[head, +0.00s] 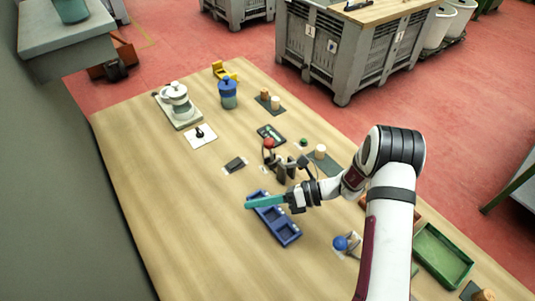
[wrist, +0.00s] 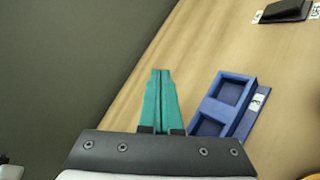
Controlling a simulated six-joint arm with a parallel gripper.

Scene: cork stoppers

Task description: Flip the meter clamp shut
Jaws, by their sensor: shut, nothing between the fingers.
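My gripper (head: 250,204) is shut and empty. Its teal fingers point left, over the left end of the blue tray, in the head view. In the wrist view the fingers (wrist: 160,75) lie together, beside the blue tray. I cannot tell for certain which fixture is the meter clamp. A dark upright device with a red knob (head: 268,143) stands behind my gripper. A small fixture with a blue ball knob (head: 341,243) sits on a pale plate, right of the blue tray. Both are small, and their open or shut state is unclear. My gripper touches neither.
The blue compartment tray (head: 283,236) lies under and beside my gripper; it also shows in the wrist view (wrist: 229,90). A dark block (head: 235,164) lies farther back. A green tray (head: 442,256) is at right. The table's left side is clear.

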